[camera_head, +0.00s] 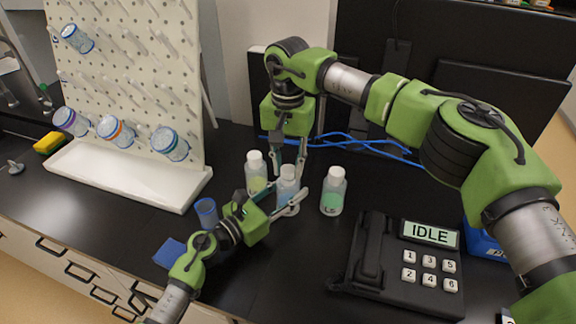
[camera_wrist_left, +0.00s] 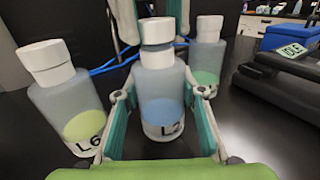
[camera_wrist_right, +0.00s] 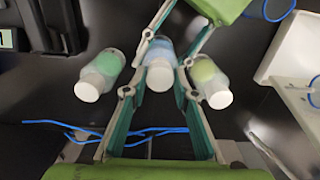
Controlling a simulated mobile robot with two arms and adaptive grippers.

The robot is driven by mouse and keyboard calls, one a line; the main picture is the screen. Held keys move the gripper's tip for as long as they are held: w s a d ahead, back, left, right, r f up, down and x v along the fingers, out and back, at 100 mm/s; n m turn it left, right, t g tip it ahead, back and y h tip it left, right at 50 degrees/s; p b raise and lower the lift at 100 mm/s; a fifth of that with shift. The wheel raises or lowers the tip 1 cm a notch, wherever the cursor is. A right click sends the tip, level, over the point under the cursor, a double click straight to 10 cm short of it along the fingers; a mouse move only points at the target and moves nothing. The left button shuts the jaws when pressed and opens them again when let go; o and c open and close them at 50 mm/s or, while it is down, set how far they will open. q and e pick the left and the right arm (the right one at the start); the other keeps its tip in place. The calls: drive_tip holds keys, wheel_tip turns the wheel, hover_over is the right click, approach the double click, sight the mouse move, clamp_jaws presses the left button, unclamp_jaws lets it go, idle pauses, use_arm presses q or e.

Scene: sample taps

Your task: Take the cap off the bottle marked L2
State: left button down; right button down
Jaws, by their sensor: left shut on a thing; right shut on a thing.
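The L2 bottle (camera_wrist_left: 160,90) stands upright on the black bench, with pale blue liquid and a white cap (camera_wrist_left: 157,31). My left gripper (camera_head: 287,192) is shut on its body from the front, one finger on each side; its fingers also show in the left wrist view (camera_wrist_left: 160,100). My right gripper (camera_head: 289,170) comes down from above and is shut on the cap; in the right wrist view the cap (camera_wrist_right: 160,77) lies between its fingertips (camera_wrist_right: 157,88).
A capped bottle marked L6 (camera_wrist_left: 66,103) stands close on one side, another capped bottle (camera_head: 333,192) on the other. A telephone reading IDLE (camera_head: 408,262) is at right. A pegboard with several vessels (camera_head: 130,60), white tray (camera_head: 130,178) and blue cup (camera_head: 206,212) are left. Blue cables (camera_head: 350,143) lie behind.

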sight(288, 169)
drive_tip(key=shift+r, duration=0.9)
drive_tip(key=shift+r, duration=2)
use_arm(q)
drive_tip(key=c, duration=1.3)
unclamp_jaws()
drive_tip(key=shift+o, duration=0.2)
